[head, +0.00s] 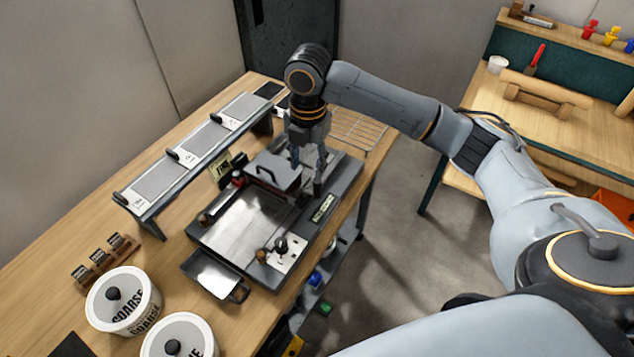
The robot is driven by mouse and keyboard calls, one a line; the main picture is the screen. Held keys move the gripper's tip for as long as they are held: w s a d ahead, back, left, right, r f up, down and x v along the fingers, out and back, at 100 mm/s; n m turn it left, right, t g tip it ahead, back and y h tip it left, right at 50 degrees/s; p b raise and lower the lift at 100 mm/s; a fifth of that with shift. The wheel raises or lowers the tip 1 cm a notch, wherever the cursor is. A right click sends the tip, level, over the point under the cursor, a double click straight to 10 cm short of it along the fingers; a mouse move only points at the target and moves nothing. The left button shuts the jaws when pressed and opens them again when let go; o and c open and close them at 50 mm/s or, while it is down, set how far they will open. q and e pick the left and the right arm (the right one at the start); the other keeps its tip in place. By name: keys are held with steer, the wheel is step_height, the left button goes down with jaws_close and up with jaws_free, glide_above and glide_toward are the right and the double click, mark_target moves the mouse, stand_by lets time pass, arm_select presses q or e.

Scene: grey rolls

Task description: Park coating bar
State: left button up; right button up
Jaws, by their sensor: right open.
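The coating machine (235,228) is a dark flat-bed unit with a shiny metal plate, standing on the wooden bench. A grey block with a dark handle (272,172) lies across the far end of its bed; I cannot tell whether this is the coating bar. My right gripper (308,178) points down over the far right part of the machine, beside the grey block. Its fingers are apart and I see nothing held between them. They partly hide the machine behind them. My left gripper is not in view.
Two white lidded pots (122,302) and a small wooden holder (104,258) are at the near left. A metal tray (213,275) sits at the machine's near end. A wire rack (357,128) lies beyond it.

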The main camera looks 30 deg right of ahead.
mark_target(317, 184)
steer(key=w+d+r+n, duration=0.1)
steer(key=d+r, duration=0.2)
step_height(317, 184, down, 13)
steer(key=p, duration=0.3)
steer(key=shift+f, duration=0.15)
jaws_close()
